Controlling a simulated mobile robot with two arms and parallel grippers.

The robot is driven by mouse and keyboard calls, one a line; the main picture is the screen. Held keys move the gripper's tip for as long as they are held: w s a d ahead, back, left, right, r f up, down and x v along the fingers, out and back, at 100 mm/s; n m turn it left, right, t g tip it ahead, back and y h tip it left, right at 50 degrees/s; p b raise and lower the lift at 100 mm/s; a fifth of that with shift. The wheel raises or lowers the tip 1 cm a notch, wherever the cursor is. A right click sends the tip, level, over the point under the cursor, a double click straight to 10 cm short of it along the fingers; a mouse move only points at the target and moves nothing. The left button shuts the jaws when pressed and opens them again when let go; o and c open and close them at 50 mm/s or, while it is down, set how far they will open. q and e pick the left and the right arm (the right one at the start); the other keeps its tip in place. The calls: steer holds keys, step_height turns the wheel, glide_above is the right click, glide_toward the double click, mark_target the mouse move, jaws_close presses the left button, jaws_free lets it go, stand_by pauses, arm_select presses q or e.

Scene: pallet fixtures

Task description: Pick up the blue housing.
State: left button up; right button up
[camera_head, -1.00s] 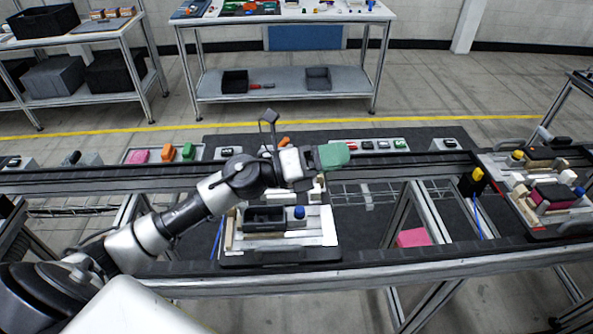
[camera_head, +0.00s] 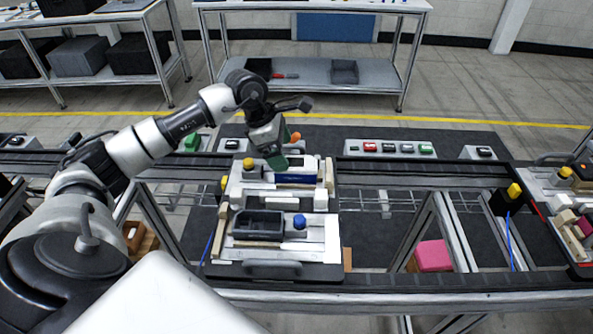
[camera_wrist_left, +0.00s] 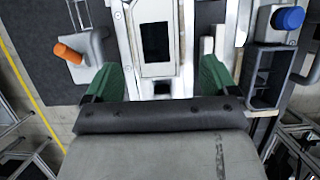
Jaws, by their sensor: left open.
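The blue housing (camera_head: 296,178) lies in the rear fixture of the pallet. In the head view it shows a blue front side and a pale top with a dark window. My left gripper (camera_head: 276,161) is open and points down, its green fingertips at the housing's left end. In the left wrist view, the housing's pale top (camera_wrist_left: 156,69) shows ahead between the two green fingers of the open gripper (camera_wrist_left: 159,79). I cannot tell how far above the housing the fingertips are. My right gripper is not in view.
The pallet's front fixture holds a dark grey open box (camera_head: 259,226) beside a blue knob (camera_head: 299,221). An orange knob (camera_wrist_left: 67,53) stands left of the housing in the wrist view. A pink block (camera_head: 433,256) lies below, at right.

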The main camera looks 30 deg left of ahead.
mark_target(292, 162)
arm_select(q)
steer(key=x, duration=0.1)
steer(key=p+x, duration=0.1)
steer(key=x, duration=0.1)
steer(key=p+x, duration=0.1)
steer(key=x, duration=0.1)
steer(key=shift+w+d+r, duration=0.15)
steer(key=shift+w+d, duration=0.05)
steer(key=shift+w, duration=0.15)
steer(key=shift+d+f, duration=0.1)
steer(key=shift+f, duration=0.25)
steer(key=shift+c, duration=0.4)
steer(key=c, duration=1)
